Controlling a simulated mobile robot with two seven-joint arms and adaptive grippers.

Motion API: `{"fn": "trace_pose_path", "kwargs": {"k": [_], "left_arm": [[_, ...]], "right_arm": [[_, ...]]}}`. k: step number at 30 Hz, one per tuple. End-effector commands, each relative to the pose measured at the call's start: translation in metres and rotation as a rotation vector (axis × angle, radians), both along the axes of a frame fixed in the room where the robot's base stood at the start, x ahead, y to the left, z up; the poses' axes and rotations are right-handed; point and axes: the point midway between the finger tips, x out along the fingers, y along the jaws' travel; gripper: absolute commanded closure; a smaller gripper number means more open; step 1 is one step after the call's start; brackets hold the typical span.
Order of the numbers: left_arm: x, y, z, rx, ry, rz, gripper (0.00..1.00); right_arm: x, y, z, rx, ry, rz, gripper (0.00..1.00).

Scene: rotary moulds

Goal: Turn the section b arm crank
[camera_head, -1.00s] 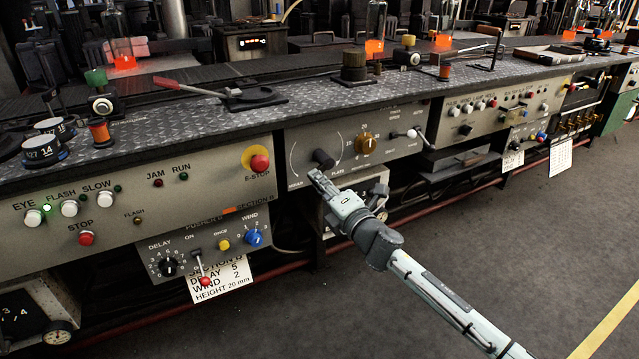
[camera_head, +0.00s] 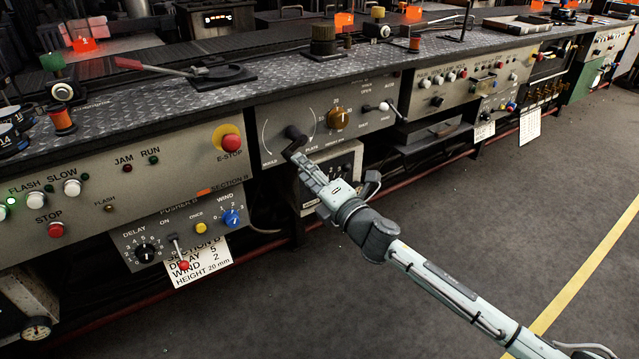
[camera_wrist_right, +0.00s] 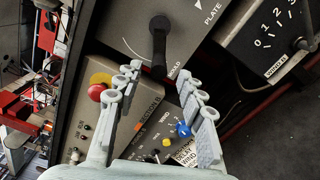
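The arm crank is a black lever (camera_head: 294,140) on a grey panel with a curved scale marked MOULD and PLATE. In the right wrist view the crank (camera_wrist_right: 158,45) hangs from its round hub, its lower end toward MOULD. My right gripper (camera_head: 303,163) is just below and in front of the crank in the head view. In the right wrist view its fingers (camera_wrist_right: 161,80) are spread, with a clear gap between them. The crank's lower end lies ahead of that gap, and I see no finger closed on it. My left gripper is not in view.
An orange knob (camera_head: 337,118) and a small lever (camera_head: 384,106) are right of the crank. A red E-STOP button (camera_head: 231,143) is to its left. Below left, the pusher panel has a blue WIND knob (camera_head: 232,217) and a red-tipped lever (camera_head: 184,264). The floor at right is clear.

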Motion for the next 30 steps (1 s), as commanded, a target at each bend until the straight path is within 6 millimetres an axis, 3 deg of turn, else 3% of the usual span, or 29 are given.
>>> {"fn": "trace_pose_path", "kwargs": {"k": [6, 12, 30], "left_arm": [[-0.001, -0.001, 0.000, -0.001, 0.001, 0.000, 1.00], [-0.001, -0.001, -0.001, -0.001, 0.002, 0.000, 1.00], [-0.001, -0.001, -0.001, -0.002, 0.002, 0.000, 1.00]], "right_arm": [[-0.039, -0.023, -0.001, -0.001, 0.002, -0.001, 0.61], [-0.056, -0.033, -0.001, 0.000, 0.001, 0.000, 0.61], [-0.058, -0.034, 0.000, 0.000, 0.001, -0.001, 0.61]]}}
